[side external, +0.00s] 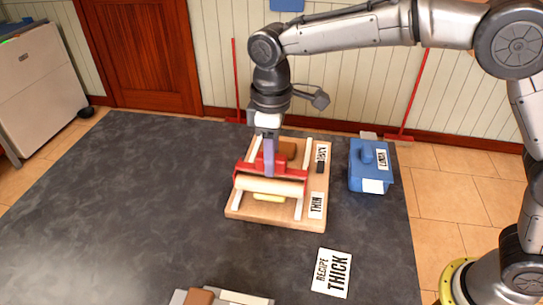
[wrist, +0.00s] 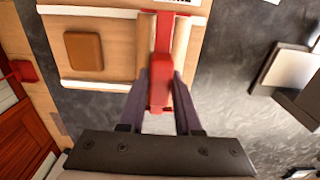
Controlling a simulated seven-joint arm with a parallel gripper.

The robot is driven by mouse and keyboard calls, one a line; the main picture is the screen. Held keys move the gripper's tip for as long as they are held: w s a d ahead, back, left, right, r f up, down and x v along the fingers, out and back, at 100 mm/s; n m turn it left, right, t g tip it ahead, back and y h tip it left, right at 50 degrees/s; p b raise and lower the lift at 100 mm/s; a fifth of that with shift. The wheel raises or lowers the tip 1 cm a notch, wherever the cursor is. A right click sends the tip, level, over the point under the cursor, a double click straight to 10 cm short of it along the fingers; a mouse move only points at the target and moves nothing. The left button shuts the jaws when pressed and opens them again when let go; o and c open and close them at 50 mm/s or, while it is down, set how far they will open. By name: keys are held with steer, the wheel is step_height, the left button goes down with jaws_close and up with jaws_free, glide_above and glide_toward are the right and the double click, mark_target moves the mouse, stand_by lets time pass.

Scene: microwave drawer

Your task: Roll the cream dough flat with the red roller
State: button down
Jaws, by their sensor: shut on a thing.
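The red roller (side external: 280,171) has a pale cylinder and lies across the two white rails of a wooden board (side external: 245,213). My gripper (side external: 269,170) points down and is shut on the roller's red handle. In the wrist view, the handle (wrist: 160,82) sits between the two fingers. The cream dough (side external: 268,198) shows as a small pale yellow piece on the board, just in front of the roller. Part of it may be hidden under the cylinder. I cannot make out the dough in the wrist view.
A brown block (side external: 287,148) lies on the board behind the roller. The board's right side has THIN and THICK labels. A card reading RECIPE THICK (side external: 332,272) lies in front. A blue lidded box (side external: 370,172) stands right. A tray (side external: 245,299) is at the front edge. The dark counter is clear at left.

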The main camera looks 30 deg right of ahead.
mark_target(268, 185)
steer(key=shift+f, duration=0.25)
stand_by(0.4)
steer(key=shift+w+d+f, duration=0.2)
steer(key=shift+w+d, duration=0.15)
steer(key=shift+d, duration=0.15)
stand_by(0.5)
steer(key=shift+s+a, duration=0.8)
steer(key=shift+a, duration=0.1)
stand_by(0.8)
steer(key=shift+w+d+f, duration=0.2)
steer(key=shift+w+d, duration=0.65)
stand_by(0.7)
steer(key=shift+s+a, duration=1.4)
steer(key=shift+a, duration=0.05)
stand_by(1.6)
